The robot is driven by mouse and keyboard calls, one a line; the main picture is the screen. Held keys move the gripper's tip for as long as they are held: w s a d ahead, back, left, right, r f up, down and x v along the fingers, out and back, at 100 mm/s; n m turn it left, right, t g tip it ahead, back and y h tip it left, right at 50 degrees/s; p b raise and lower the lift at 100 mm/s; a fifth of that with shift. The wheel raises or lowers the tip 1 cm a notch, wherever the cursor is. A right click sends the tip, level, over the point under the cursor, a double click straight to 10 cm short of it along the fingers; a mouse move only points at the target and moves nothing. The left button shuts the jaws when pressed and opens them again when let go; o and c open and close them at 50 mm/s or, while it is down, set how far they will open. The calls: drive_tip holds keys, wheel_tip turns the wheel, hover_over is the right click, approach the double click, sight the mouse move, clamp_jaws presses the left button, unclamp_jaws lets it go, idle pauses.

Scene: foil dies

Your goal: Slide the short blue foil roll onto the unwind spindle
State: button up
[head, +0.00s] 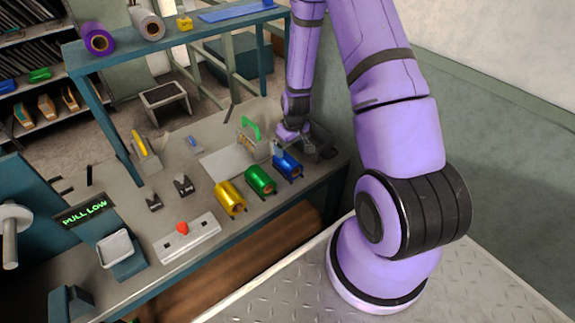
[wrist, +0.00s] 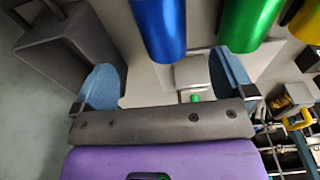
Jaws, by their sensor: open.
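The short blue foil roll (head: 288,166) lies on the bench at the right end of a row of three rolls. In the wrist view the blue roll (wrist: 158,28) shows ahead of my fingers, between their lines and apart from them. My gripper (head: 291,136) is just behind the blue roll in the head view. Its two blue-padded fingers (wrist: 167,80) are spread wide with nothing between them. A pale disc with a grey rod (head: 12,238) at the left edge looks like the unwind spindle; it is partly cut off, and its rod looks bare.
A green roll (head: 260,181) and a gold roll (head: 230,199) lie close left of the blue one. A dark block (wrist: 60,45) stands near my left finger. A white panel with a red knob (head: 187,237) sits at the front. A raised shelf (head: 190,30) spans the back.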

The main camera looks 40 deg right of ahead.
sight(288, 158)
drive_tip(key=shift+w+a+f, duration=0.1)
drive_tip(key=shift+w+f, duration=0.15)
drive_tip(key=shift+f, duration=1.45)
drive_tip(key=shift+w+f, duration=0.25)
drive_tip(key=shift+f, duration=1.4)
drive_tip(key=shift+w+a+f, duration=0.1)
drive_tip(key=shift+w+f, duration=0.15)
drive_tip(key=shift+f, duration=1.45)
drive_tip(key=c, duration=1.1)
drive_tip(key=shift+c, duration=0.2)
drive_tip(key=shift+r, duration=0.15)
